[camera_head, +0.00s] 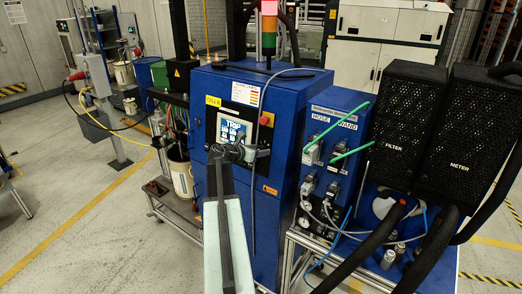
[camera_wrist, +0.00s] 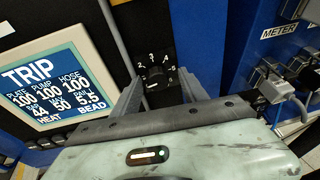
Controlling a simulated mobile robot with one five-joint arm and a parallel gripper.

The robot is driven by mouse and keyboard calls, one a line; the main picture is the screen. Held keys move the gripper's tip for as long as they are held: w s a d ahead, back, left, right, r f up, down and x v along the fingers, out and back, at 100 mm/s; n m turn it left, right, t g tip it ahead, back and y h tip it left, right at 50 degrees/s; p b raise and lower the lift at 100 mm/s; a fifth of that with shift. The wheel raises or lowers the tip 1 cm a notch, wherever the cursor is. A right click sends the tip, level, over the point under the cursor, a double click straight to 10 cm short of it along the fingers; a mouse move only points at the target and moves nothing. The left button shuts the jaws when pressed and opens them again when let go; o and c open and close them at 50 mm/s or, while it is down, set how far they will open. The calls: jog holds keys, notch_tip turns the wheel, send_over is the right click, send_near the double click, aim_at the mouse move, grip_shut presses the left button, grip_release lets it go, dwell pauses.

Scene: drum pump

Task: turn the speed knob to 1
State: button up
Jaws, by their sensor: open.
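The speed knob (camera_wrist: 155,74) is a small black dial on a dark panel in the wrist view. White numerals run around it; 2, 3, 4 and 5 can be made out, and the 1 is not clear. A small pale mark shows low on the knob, but its exact pointing is too small to tell. My gripper (camera_wrist: 161,82) is open, with one finger on each side of the knob. I cannot tell whether the fingers touch it. In the head view my gripper (camera_head: 233,152) is at the blue cabinet's front and hides the knob.
A screen (camera_wrist: 45,88) reading TRIP is left of the knob, on the blue cabinet (camera_head: 290,100). A grey cable hangs beside it. To the right are connectors under a METER label (camera_wrist: 279,31). Green rods (camera_head: 352,150) stick out from the hose and wand panel.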

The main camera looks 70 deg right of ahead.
jog(key=p+v, duration=0.2)
jog(key=v, duration=0.5)
jog(key=shift+a, duration=0.15)
